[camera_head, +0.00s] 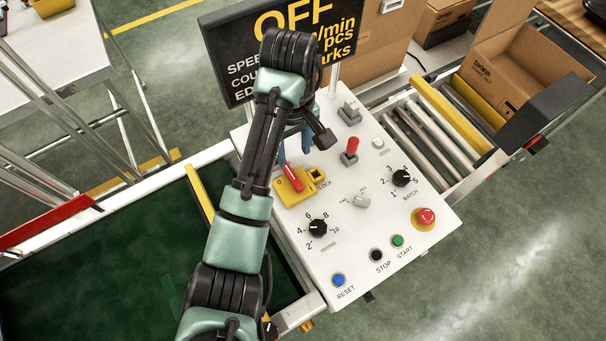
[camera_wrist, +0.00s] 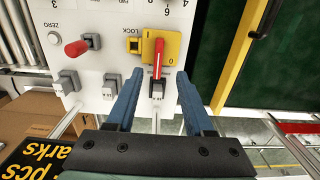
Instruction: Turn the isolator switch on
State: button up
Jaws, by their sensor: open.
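The isolator switch is a red handle (camera_head: 292,178) on a yellow plate (camera_head: 284,198) at the upper left of the white control panel. In the wrist view the red handle (camera_wrist: 158,58) stands nearly upright in the picture on its yellow plate (camera_wrist: 174,45), with a LOCK label beside it. My gripper (camera_head: 294,147) is open, its blue fingers near the panel just beyond the switch. In the wrist view my gripper (camera_wrist: 157,76) has its fingertips on either side of the handle's lower end, apart from it. My arm hides part of the panel's left side.
A dark display (camera_head: 270,50) behind the panel reads OFF. Near the switch are a red-handled lever (camera_head: 352,148), a grey switch (camera_head: 349,112), black knobs (camera_head: 318,228) and a red emergency button (camera_head: 426,216). A grey switch (camera_wrist: 157,90) also shows between my fingers in the wrist view.

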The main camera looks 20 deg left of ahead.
aim_at(295, 180)
notch_tip(295, 180, down, 10)
jog(key=b, duration=0.7)
jog(key=shift+f+b, duration=0.1)
jog(key=shift+b, duration=0.25)
jog(key=shift+f, duration=1)
grip_shut()
